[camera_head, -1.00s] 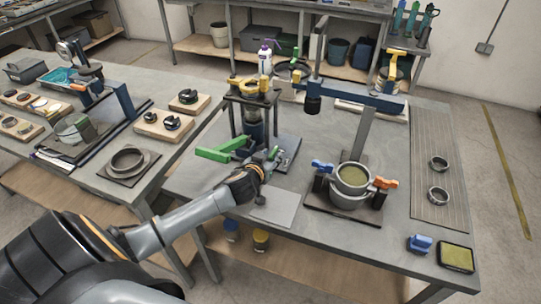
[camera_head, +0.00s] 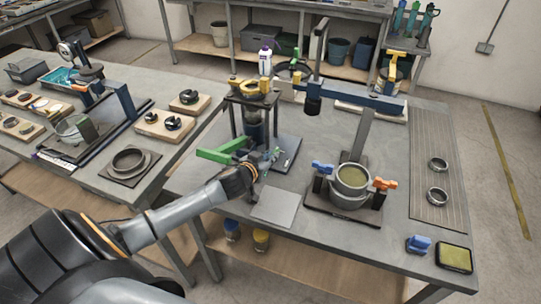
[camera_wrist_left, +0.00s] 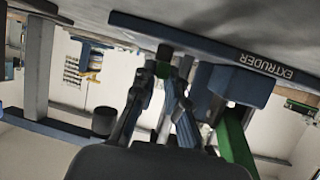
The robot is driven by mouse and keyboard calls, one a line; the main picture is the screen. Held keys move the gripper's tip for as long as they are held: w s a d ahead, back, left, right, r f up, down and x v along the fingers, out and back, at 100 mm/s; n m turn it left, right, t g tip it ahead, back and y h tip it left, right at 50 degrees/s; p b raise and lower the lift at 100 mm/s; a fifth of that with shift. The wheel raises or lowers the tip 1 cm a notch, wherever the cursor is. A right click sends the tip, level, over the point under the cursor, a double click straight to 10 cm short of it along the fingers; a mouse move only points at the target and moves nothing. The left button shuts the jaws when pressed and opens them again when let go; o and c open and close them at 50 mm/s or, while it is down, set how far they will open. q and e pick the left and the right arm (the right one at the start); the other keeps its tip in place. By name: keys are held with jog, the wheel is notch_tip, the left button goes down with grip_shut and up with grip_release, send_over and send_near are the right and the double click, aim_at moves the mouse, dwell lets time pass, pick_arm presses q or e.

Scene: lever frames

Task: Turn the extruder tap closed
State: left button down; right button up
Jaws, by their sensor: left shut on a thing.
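The extruder (camera_head: 253,125) stands at the back left of the near table, a dark upright body in a frame. Its name is on a dark blue edge in the left wrist view (camera_wrist_left: 268,65). A long green lever (camera_head: 222,150) sticks out to its left, and also shows in the wrist view (camera_wrist_left: 236,145). My left gripper (camera_head: 270,156) is low in front of the extruder. My right gripper is not in view.
A grey plate (camera_head: 276,207) lies in front of the gripper. To the right stands a pot (camera_head: 352,182) with blue and orange clamps, under a blue beam (camera_head: 362,99). A second table with wooden blocks is on the left.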

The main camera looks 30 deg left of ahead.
pick_arm(q)
jog(key=c, duration=1.4)
grip_release()
jog(key=shift+o, duration=0.2)
jog(key=shift+s, duration=0.1)
jog(key=v, duration=1.1)
jog(key=shift+s+r, duration=0.15)
jog(key=shift+s, duration=0.25)
